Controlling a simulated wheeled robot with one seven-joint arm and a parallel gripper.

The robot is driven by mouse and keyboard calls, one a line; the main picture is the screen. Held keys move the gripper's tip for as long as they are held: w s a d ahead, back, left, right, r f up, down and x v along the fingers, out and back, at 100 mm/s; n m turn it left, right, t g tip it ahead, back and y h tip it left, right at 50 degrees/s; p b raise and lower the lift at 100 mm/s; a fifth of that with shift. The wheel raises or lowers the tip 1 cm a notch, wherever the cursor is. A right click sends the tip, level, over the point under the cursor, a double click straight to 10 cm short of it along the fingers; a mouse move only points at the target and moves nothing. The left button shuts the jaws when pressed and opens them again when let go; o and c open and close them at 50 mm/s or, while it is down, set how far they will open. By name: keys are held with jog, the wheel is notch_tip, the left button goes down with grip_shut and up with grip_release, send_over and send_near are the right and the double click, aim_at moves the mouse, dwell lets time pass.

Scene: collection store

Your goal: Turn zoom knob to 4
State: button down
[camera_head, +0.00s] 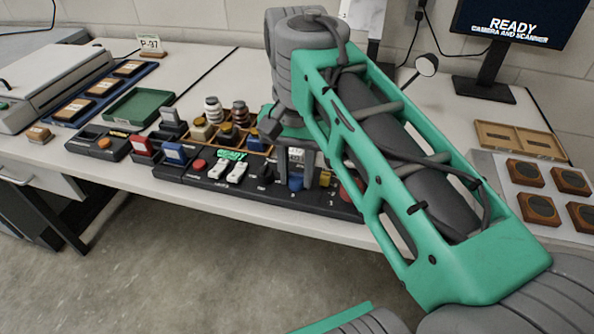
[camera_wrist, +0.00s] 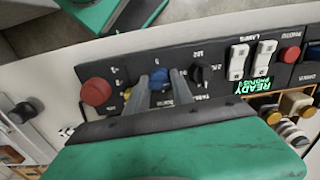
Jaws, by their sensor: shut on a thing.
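The control panel (camera_head: 235,185) lies along the front of the bench. A blue knob (camera_wrist: 159,77) sits on it between my fingertips in the wrist view; it also shows in the head view (camera_head: 295,183). My gripper (camera_wrist: 160,84) points down at the panel and is shut on the blue knob. The knob's label and pointer are too small or hidden, so I cannot read its setting. A black knob (camera_wrist: 195,74) with small numbers around it stands just right of my fingers in the wrist view.
A red mushroom button (camera_wrist: 96,92) and a yellow control (camera_wrist: 127,93) are beside my gripper. White rocker switches (camera_wrist: 238,62) and a green READY display (camera_wrist: 253,87) are farther along the panel. A wooden tray of bottles (camera_head: 232,133) stands behind it. A monitor (camera_head: 515,25) is at back right.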

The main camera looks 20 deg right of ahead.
aim_at(296, 174)
jog(key=shift+f+m, duration=0.1)
jog(key=shift+m, duration=0.3)
jog(key=c, duration=1.4)
grip_release()
jog(key=shift+o, duration=0.2)
notch_tip(296, 174, up, 8)
jog(key=p, duration=0.7)
jog(key=shift+p, duration=0.3)
jog(key=shift+f, duration=0.1)
